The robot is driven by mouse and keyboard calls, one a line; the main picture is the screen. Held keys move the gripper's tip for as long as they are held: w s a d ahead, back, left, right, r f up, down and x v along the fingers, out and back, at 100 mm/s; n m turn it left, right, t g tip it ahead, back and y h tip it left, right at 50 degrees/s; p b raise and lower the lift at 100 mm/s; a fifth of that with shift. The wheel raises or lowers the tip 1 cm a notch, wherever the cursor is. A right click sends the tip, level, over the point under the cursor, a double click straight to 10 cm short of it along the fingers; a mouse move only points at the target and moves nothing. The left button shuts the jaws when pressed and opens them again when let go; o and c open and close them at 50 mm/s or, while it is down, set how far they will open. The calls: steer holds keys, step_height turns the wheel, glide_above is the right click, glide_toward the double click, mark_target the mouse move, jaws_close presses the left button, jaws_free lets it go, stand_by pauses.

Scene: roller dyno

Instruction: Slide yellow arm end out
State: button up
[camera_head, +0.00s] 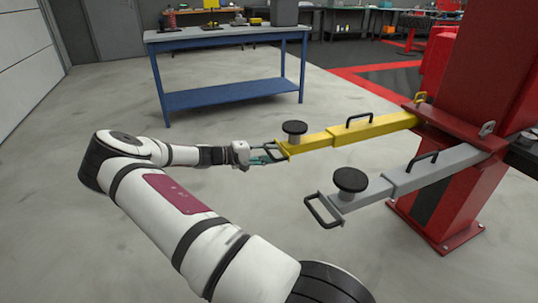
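The yellow lift arm (371,130) reaches left from the red lift post (468,110). Its narrower end section (312,143) carries a round black pad (295,128) and a dark loop handle (268,151) at the tip. A black handle (359,118) stands on top of the wider section. My gripper (262,158) is at the loop handle on the yellow arm end, coming from the left. The fingers overlap the handle in the picture. They are too small to tell whether they are closed on it.
A grey lift arm (420,177) with its own black pad (350,181) and end handle (323,211) lies nearer, below the yellow one. A blue workbench (228,98) stands behind my gripper. The concrete floor left of the arm ends is clear.

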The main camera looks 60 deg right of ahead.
jaws_close()
steer(key=f+b+v, duration=0.2)
steer(key=f+v, duration=0.1)
steer(key=v, duration=1.2)
steer(key=shift+w+a, duration=0.25)
steer(key=shift+a, duration=0.25)
steer(key=shift+f, duration=0.15)
jaws_free()
